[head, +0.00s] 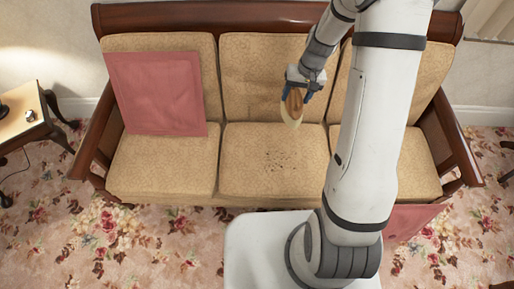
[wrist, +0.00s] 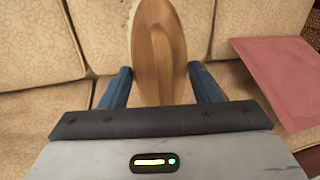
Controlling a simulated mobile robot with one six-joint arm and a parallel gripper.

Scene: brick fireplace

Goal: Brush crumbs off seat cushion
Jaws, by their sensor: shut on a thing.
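A brush (head: 295,101) with a brown wooden back and pale bristles is held in my gripper (head: 300,91). In the wrist view the brush (wrist: 158,50) stands between the two blue fingers, and my gripper (wrist: 158,85) is shut on it. The crumbs (head: 274,161) are a scatter of dark specks on the middle seat cushion (head: 245,182) of a tan sofa. My gripper and the brush are up near the middle back cushion, behind and right of the crumbs. A few specks show at the top edge in the wrist view.
A pink pillow (head: 155,94) leans on the left back cushion. Another pink piece (head: 408,220) shows low at the right, partly behind my arm. A small side table (head: 22,122) stands at the left. The wooden sofa arms (head: 95,140) bound the seat. Flowered carpet lies in front.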

